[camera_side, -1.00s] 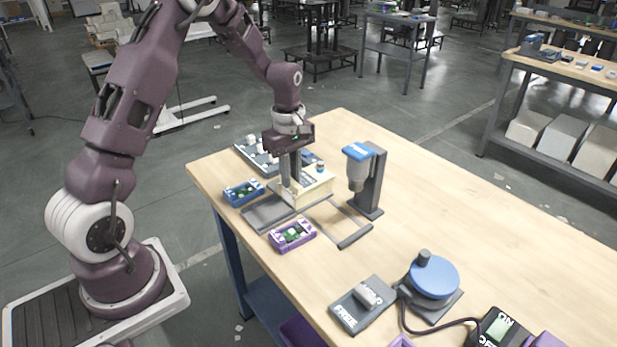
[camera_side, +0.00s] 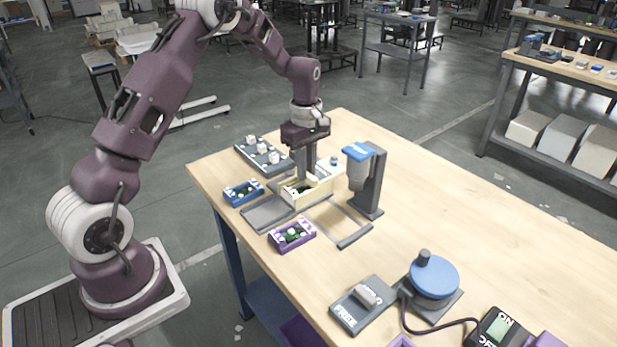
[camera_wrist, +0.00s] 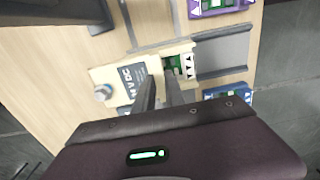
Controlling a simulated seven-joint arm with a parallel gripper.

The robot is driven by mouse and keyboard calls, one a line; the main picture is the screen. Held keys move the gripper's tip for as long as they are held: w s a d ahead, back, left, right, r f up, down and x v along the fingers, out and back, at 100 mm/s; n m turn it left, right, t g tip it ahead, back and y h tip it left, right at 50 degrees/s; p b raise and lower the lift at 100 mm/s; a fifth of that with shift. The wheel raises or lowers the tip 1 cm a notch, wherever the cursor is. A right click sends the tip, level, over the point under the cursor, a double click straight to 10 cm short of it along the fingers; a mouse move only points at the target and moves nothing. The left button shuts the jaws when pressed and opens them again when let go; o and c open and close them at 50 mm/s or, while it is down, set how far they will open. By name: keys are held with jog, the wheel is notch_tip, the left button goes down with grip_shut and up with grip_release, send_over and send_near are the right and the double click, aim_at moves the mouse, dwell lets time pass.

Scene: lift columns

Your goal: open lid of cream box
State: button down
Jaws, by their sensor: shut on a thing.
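The cream box (camera_side: 313,194) sits on the table beside a grey plate. Its near-left part is uncovered and shows dark and green contents; the wrist view shows the box (camera_wrist: 184,48) with green inside. Its cream lid (camera_wrist: 104,75), with a dark lettered label and a small blue-and-white knob (camera_wrist: 103,92), is slid partly off to the far side. My gripper (camera_side: 304,177) points down over the box, its fingers (camera_wrist: 161,82) at the lid's edge beside the opening. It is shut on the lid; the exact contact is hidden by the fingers.
A blue tray (camera_side: 235,198) and a purple tray (camera_side: 284,243) stand near the box. A grey rack (camera_side: 246,161) with white blocks lies behind. A grey stand (camera_side: 373,188) with a blue top rises close at right. The table's right rear is clear.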

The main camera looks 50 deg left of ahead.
aim_at(317, 172)
jog(key=shift+w, duration=1.8)
jog(key=c, duration=1.5)
grip_release()
jog(key=shift+o, duration=0.2)
jog(key=shift+r, duration=0.15)
jog(key=shift+r, duration=2.85)
